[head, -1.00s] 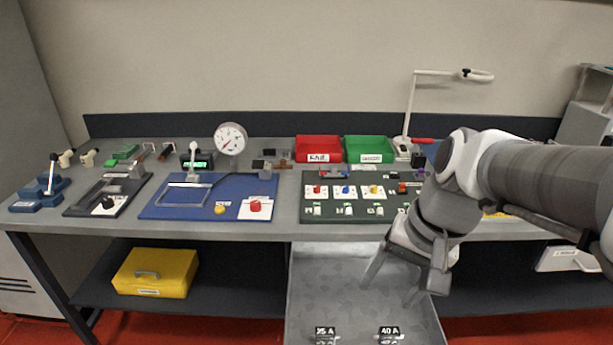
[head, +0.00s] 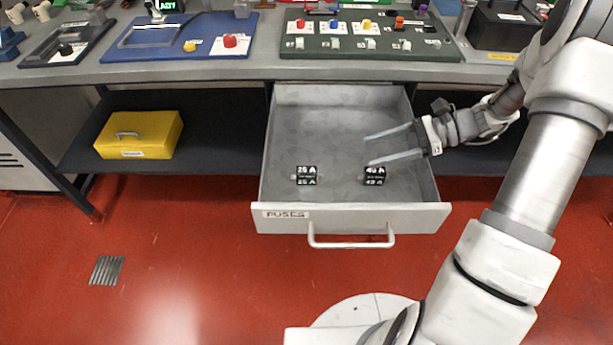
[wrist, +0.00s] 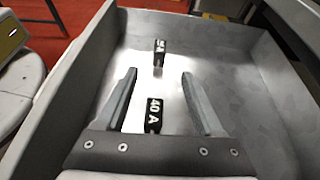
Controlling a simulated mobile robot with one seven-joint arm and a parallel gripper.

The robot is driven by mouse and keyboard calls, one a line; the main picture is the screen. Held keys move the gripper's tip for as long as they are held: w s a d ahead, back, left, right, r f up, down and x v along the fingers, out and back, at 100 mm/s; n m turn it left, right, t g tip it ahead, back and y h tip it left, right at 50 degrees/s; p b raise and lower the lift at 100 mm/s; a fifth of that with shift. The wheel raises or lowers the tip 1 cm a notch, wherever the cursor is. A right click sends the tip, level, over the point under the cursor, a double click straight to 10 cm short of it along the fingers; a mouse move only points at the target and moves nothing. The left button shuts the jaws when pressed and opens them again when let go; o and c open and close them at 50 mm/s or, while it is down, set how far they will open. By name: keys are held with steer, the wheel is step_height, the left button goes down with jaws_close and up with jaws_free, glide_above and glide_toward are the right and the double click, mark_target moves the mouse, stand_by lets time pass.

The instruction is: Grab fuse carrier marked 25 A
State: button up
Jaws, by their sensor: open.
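Two small black fuse carriers with white lettering lie in the open drawer. The left one (head: 306,174) appears to read 25 A, though its print is small. The right one (head: 375,175) reads 40 A. My gripper (head: 368,151) is open and empty, its fingers pointing left over the right part of the drawer. In the wrist view my gripper (wrist: 159,74) has the 40 A carrier (wrist: 153,115) showing between its fingers. The 25 A carrier (wrist: 159,53) shows beyond the fingertips, its label too small to read there.
The grey drawer (head: 350,214), labelled FUSES, has raised walls and a front handle (head: 352,243). The bench with its boards (head: 180,70) overhangs behind it. A yellow box (head: 139,134) stands on the lower shelf. The drawer's left and back floor is clear.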

mark_target(312, 170)
steer(key=shift+w+f, duration=0.15)
steer(key=shift+f, duration=0.3)
steer(key=b+x, duration=0.3)
steer(key=x, duration=0.8)
steer(key=shift+a+b, duration=0.35)
steer(key=shift+a, duration=0.1)
steer(key=b+x, duration=0.2)
steer(key=x, duration=0.3)
steer(key=shift+a, duration=0.15)
jaws_close()
